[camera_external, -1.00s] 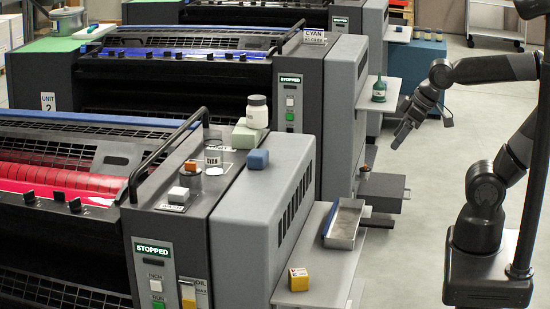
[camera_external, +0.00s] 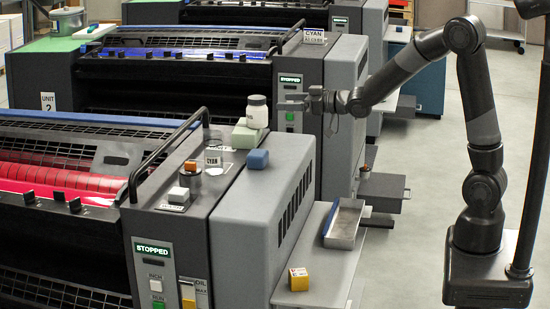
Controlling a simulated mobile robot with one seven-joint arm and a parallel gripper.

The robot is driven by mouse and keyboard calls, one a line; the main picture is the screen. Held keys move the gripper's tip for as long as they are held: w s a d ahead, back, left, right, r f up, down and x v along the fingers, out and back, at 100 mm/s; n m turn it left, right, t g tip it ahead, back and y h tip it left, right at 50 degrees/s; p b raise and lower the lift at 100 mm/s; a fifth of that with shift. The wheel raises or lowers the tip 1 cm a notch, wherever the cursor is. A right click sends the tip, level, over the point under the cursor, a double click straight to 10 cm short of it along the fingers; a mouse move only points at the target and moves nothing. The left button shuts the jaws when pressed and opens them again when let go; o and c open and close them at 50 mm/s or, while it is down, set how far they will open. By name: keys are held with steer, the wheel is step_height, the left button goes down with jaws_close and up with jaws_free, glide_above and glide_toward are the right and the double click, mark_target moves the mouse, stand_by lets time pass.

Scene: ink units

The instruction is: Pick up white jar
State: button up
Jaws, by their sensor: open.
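A small gap shows between fingertips and jar, and nothing is held.
A blue block (camera_external: 258,159), a clear labelled container (camera_external: 213,156) and a small white block (camera_external: 178,195) are also on the cabinet top. A black curved rail (camera_external: 165,150) rises at left. A side shelf (camera_external: 318,262) holds a yellow box (camera_external: 298,279) and a metal tray (camera_external: 345,224).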

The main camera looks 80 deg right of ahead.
mark_target(251, 97)
steer(key=shift+t+y, duration=0.4)
steer(key=shift+t, duration=0.1)
steer(key=w, duration=0.4)
steer(key=w+d, duration=0.1)
steer(key=w, duration=0.3)
steer(key=w+f, duration=0.1)
steer(key=w, duration=0.3)
steer(key=shift+w+d, duration=0.15)
steer(key=shift+c, duration=0.3)
steer(key=c, duration=1.2)
steer(key=shift+o, duration=0.2)
steer(key=shift+r, duration=0.1)
